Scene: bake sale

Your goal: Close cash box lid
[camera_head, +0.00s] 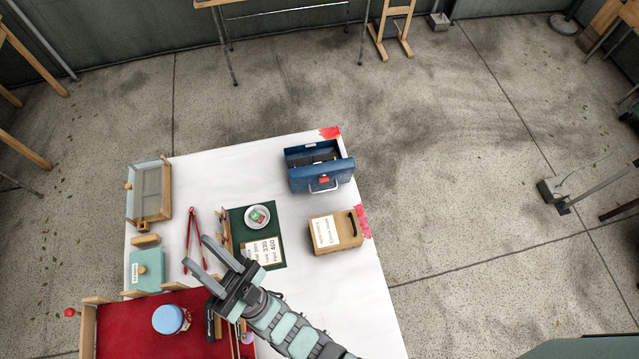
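The blue cash box (320,178) stands at the far right of the white table. It is open: its dark inside shows from above. A blue panel with a silver handle and a red mark faces the near side; I cannot tell whether this panel is the lid or a wall. My gripper (196,250) is open and empty, with its two grey fingers apart. It is left of and nearer than the cash box, well away from it, close to the red tongs (190,236) and the green mat (276,215).
A cardboard box (347,232) with a black handle and a white label stands just nearer than the cash box. A white bowl (257,217) is on the mat. A clear-sided case (150,190), a teal box (147,268) and a red tray (130,325) with a blue-lidded jar (170,319) are at left.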

